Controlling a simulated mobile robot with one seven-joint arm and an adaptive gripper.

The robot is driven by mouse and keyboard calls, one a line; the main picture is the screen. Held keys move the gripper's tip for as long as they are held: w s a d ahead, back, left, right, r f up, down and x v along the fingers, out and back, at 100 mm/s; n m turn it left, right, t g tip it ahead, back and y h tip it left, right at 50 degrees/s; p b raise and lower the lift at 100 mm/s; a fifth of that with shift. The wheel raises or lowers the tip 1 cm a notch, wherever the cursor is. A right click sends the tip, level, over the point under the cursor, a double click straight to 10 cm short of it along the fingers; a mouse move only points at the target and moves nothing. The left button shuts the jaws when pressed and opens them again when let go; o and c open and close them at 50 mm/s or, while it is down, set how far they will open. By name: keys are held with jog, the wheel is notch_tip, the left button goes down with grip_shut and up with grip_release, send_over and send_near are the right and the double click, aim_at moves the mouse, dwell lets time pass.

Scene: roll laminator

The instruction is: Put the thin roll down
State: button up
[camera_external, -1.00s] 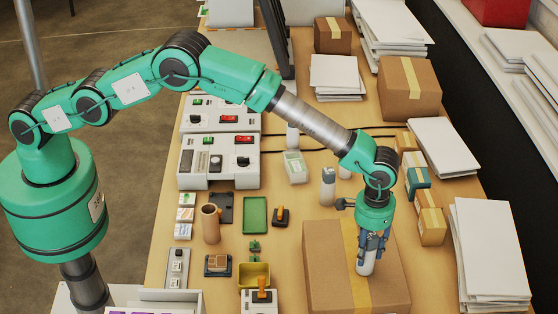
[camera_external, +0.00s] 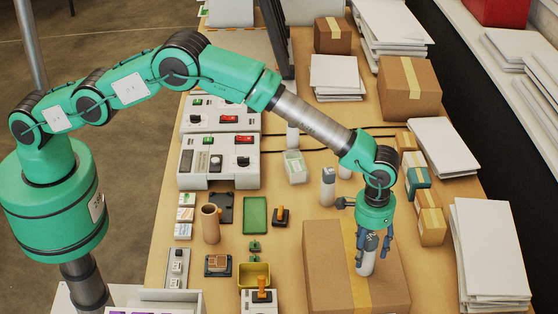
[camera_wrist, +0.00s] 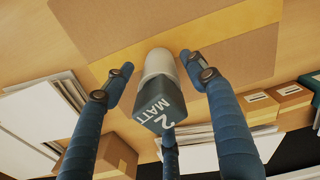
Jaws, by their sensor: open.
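The thin roll (camera_external: 366,264) is pale, with a dark grey end marked "2 MATT". It stands upright, or nearly so, on the taped cardboard box (camera_external: 325,270). In the wrist view the roll (camera_wrist: 158,65) is between my blue fingers, with clear gaps at its left and right sides. My gripper (camera_external: 373,243) is open above and around the roll's top; in the wrist view my gripper (camera_wrist: 155,68) shows its fingers spread. Whether the third finger touches the roll I cannot tell. The roll's far side is hidden.
Grey bottles (camera_external: 328,185) stand behind the box. Small cartons (camera_external: 431,226) and a stack of white sheets (camera_external: 492,250) are to its right. A yellow bin (camera_external: 254,275) and a brown roll (camera_external: 210,223) are to the left. Some bare table lies left of the box.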

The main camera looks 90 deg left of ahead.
notch_tip(320, 180, up, 12)
jog(key=shift+f+b, duration=0.1)
jog(key=shift+b, duration=0.8)
